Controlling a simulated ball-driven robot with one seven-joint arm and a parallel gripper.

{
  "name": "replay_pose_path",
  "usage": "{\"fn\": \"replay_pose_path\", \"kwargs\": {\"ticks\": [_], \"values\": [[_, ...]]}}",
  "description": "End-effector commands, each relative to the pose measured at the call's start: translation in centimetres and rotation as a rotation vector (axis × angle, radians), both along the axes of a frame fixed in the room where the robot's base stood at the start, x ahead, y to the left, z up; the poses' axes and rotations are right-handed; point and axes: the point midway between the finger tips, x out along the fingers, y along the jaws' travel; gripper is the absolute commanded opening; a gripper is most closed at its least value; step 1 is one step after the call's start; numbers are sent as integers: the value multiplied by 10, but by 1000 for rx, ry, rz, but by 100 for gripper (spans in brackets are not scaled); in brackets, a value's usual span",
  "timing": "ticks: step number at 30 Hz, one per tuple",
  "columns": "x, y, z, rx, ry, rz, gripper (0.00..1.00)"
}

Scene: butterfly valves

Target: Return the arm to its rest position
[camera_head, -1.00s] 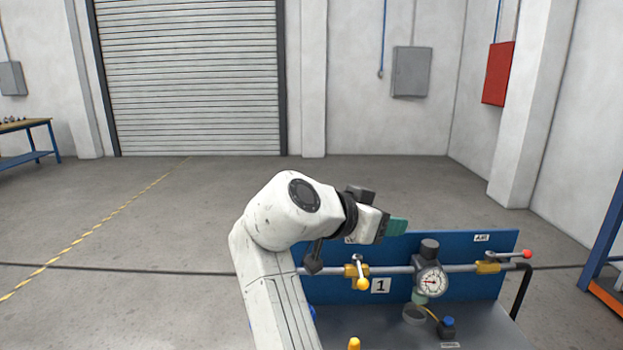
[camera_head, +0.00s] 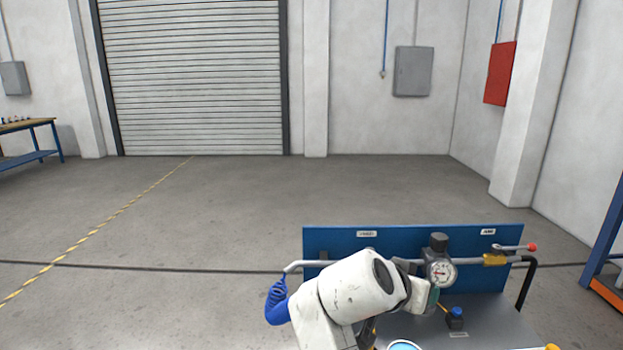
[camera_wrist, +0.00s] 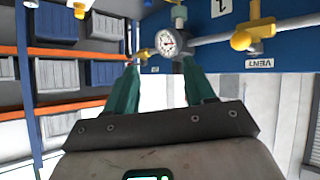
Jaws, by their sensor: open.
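My arm shows in the head view in front of the blue valve panel (camera_head: 408,238), bent low with its white wrist section toward the right. My gripper (camera_wrist: 160,78) shows in the wrist view with its two green fingers apart and nothing between them. In the head view only a bit of green finger shows, near the gauge. The round pressure gauge (camera_head: 441,272) stands on the pipe; it also shows beyond the fingertips in the wrist view (camera_wrist: 167,41). The red-tipped valve handle (camera_head: 516,247) is at the panel's right end. The yellow-handled valve (camera_wrist: 246,37) shows in the wrist view, but my arm hides it in the head view.
A grey bench top (camera_head: 485,318) lies before the panel, with a small blue-capped item (camera_head: 455,315) on it. A blue and orange rack (camera_head: 606,262) stands at the far right. Open floor (camera_head: 190,220) lies to the left.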

Motion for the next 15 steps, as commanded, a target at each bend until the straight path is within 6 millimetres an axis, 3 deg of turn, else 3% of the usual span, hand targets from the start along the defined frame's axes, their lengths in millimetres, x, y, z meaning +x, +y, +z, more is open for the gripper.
{"fn": "replay_pose_path", "kwargs": {"ticks": [5,9,15], "values": [[-40,-40,-74,41,134,95,54],[-86,-66,-130,92,242,204,54],[-154,-85,-184,165,353,357,54]]}}
